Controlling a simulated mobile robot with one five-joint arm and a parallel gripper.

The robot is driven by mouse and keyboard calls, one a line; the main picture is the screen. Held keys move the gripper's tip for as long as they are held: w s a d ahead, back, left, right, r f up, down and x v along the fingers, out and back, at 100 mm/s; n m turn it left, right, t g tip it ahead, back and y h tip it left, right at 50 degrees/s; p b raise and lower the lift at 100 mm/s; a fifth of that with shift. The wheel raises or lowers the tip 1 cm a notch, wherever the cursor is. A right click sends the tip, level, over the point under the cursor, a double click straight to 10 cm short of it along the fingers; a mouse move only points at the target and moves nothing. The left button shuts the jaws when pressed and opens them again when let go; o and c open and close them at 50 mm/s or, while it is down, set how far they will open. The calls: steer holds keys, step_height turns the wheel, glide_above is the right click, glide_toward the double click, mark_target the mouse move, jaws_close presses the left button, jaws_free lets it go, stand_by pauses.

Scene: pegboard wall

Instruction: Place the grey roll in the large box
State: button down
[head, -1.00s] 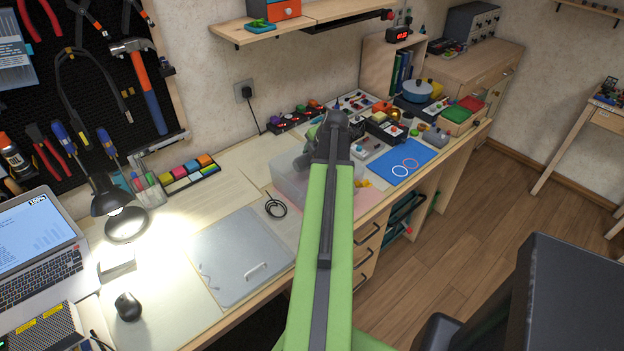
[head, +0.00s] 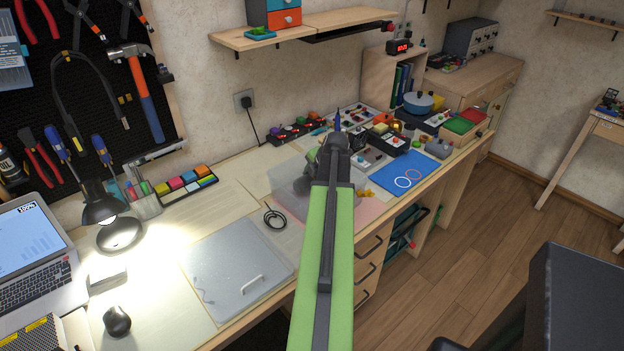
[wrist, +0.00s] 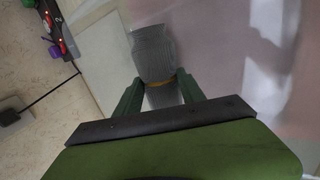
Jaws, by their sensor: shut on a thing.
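The grey roll (wrist: 152,52) is a ribbed grey cylinder with an orange-yellow band. In the wrist view it sits between the two green fingers of my gripper (wrist: 161,88), which is shut on it. In the head view my gripper (head: 318,157) is at the far end of my green arm, over the near right side of the large box, and the roll is mostly hidden there. The large box (head: 284,184) is clear and see-through, standing on the desk. A pale, see-through surface that looks like the box (wrist: 228,60) lies below and right of the roll in the wrist view.
A black cable coil (head: 275,218) and a grey lidded panel (head: 235,268) lie left of the box. A blue mat (head: 405,172) and several small devices stand to the right. A shelf (head: 310,30) hangs above the desk.

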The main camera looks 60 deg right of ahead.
steer(key=c, duration=0.7)
jaws_free()
steer(key=shift+f, duration=0.15)
steer(key=shift+o, duration=0.2)
steer(key=p+v, duration=1.1)
steer(key=v, duration=0.2)
steer(key=shift+w+p, duration=0.25)
steer(key=shift+p, duration=0.05)
steer(key=shift+d, duration=0.1)
